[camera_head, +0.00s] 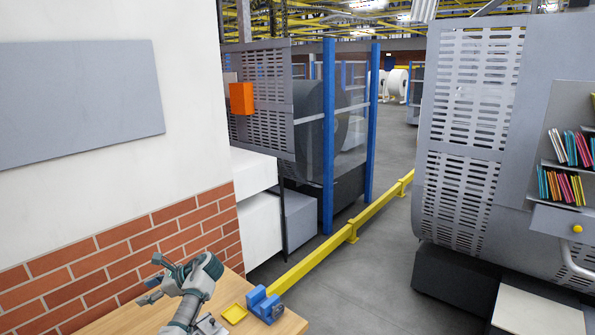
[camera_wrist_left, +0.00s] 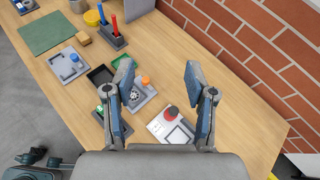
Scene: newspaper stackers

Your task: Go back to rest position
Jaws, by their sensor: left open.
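My left gripper (camera_head: 153,279) shows at the lower left of the head view, raised in front of the brick wall above the wooden table (camera_head: 120,322). In the left wrist view its two fingers (camera_wrist_left: 158,84) are spread wide, with nothing between them. Below the fingers lie a grey tray with an orange knob (camera_wrist_left: 145,80) and a white plate with a red knob (camera_wrist_left: 171,113). The gripper touches none of these as far as I can see.
A yellow tray (camera_head: 234,313) and a blue device (camera_head: 265,304) sit at the table's right end. In the wrist view, a green mat (camera_wrist_left: 47,32) and a pen holder (camera_wrist_left: 112,35) lie on the table. The brick wall (camera_wrist_left: 250,45) borders it. Open floor (camera_head: 345,285) lies right.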

